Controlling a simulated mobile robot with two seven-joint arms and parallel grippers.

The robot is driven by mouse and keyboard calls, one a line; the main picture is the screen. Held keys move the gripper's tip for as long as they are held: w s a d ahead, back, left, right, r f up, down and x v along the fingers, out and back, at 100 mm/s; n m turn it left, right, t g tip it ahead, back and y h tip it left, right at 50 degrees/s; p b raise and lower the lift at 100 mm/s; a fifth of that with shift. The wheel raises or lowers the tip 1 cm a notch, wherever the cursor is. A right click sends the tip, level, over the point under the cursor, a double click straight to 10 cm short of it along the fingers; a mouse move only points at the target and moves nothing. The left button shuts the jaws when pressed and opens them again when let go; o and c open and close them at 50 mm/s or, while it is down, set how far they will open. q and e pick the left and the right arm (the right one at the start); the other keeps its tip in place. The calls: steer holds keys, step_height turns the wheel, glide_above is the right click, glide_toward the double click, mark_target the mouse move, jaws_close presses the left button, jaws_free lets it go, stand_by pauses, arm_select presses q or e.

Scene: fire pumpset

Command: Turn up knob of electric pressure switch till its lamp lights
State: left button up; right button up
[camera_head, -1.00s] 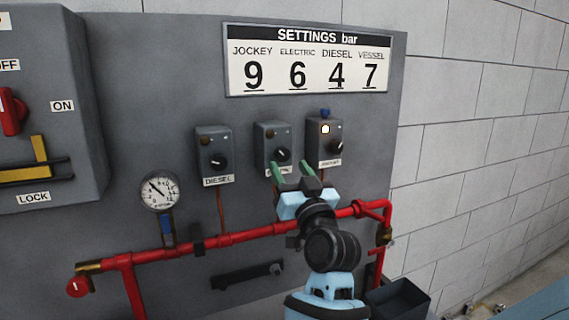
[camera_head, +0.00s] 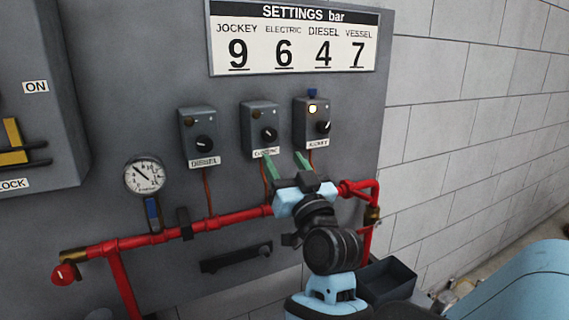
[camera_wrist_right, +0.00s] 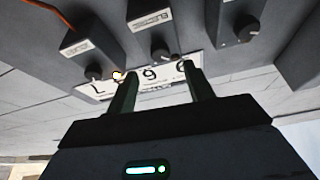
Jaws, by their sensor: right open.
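The electric pressure switch (camera_head: 260,127) is the middle grey box on the panel, with a black knob (camera_head: 269,134) and a dark lamp (camera_head: 254,115). Its label is partly hidden by my left-hand finger. My right gripper (camera_head: 284,156) is open and empty, with green fingers pointing up toward the panel. It sits below and a little right of that knob, in front of the gap between the electric and jockey boxes. In the right wrist view, the knob (camera_wrist_right: 161,55) shows just beyond the open fingers (camera_wrist_right: 161,74). My left gripper is not in view.
The jockey switch (camera_head: 312,124), its lamp lit, stands close to the right. The diesel switch (camera_head: 197,137) stands left with a dark lamp. A settings board (camera_head: 294,37) reads electric 6. A red pipe (camera_head: 225,222) and a gauge (camera_head: 145,174) lie below the boxes.

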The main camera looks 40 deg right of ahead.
mark_target(271, 136)
steer(key=r+n+g, duration=0.2)
steer(key=s+r+n+g+y+p, duration=0.1)
steer(key=n+g, duration=0.1)
steer(key=shift+a+r, duration=0.15)
steer(key=shift+r, duration=0.2)
stand_by(0.3)
steer(key=shift+w, duration=0.15)
steer(key=shift+x, duration=3.8)
steer(key=shift+f, duration=0.1)
steer(key=shift+c, duration=0.2)
